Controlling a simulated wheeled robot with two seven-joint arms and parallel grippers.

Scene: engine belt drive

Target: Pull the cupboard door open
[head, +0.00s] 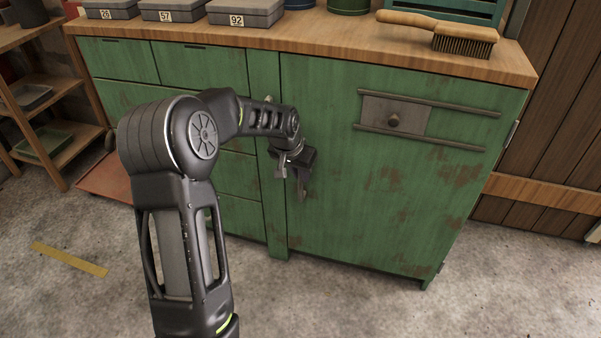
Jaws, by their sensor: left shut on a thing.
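The green cupboard door (370,205), with worn, rusty patches, fills the right part of the cupboard in the head view. It looks closed, its left edge close to the frame post. My left gripper (293,175) is at the door's left edge, about mid-height, shut on what seems to be the door handle. The gripper mostly hides that handle. Hinges show at the door's right edge. My right gripper is out of view.
Green drawers (200,66) are left of the door. A wooden shelf (45,100) stands far left. The concrete floor (350,305) before the door is clear.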

